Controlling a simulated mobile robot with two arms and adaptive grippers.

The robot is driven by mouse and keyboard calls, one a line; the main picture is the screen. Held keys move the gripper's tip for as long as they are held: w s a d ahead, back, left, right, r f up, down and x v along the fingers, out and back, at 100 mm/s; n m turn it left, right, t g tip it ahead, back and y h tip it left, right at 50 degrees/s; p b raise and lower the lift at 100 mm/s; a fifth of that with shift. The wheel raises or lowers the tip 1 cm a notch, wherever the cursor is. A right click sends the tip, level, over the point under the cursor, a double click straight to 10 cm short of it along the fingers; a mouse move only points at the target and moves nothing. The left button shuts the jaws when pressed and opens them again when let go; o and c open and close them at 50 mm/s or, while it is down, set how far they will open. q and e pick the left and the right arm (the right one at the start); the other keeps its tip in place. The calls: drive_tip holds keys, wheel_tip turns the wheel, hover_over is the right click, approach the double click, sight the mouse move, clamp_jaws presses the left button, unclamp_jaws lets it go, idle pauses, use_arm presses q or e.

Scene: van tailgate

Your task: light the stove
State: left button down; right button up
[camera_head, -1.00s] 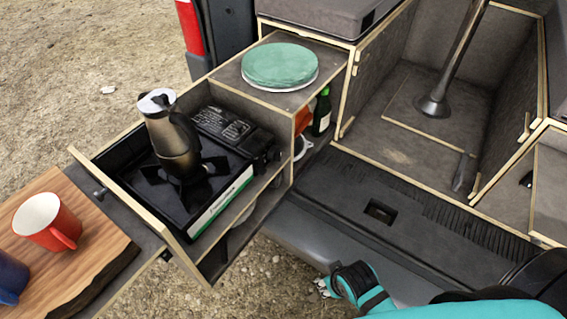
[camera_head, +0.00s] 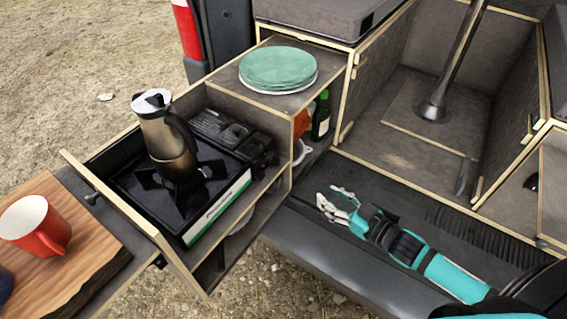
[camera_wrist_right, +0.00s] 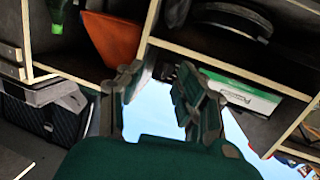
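The black camping stove (camera_head: 125,180) sits in the pulled-out drawer at left, with a green-and-white strip along its front. A metal moka pot (camera_head: 166,138) stands upright on its burner; I see no flame. The stove's black control end (camera_head: 262,160) is at its right, but its knob is not clear. My right gripper (camera_head: 333,203) is open and empty over the dark bumper, right of the drawer and apart from the stove. In the right wrist view the fingers (camera_wrist_right: 160,78) are spread, with the stove's label (camera_wrist_right: 242,94) beyond. My left gripper is out of view.
Green plates (camera_head: 278,67) lie on the cabinet top. A green bottle (camera_head: 321,114) and an orange item (camera_head: 302,122) stand in the shelf below. A red mug (camera_head: 36,226) is on a wooden board (camera_head: 95,262). The drawer's wooden wall (camera_head: 130,210) borders the stove.

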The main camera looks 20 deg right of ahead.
drive_tip(key=d+r+n+y, duration=0.2)
drive_tip(key=y, duration=0.1)
drive_tip(key=p, duration=0.2)
approach(279, 161)
drive_tip(key=shift+y, duration=0.4)
drive_tip(key=x, duration=0.8)
drive_tip(key=shift+w+f, duration=0.4)
drive_tip(key=shift+w, duration=0.05)
clamp_jaws()
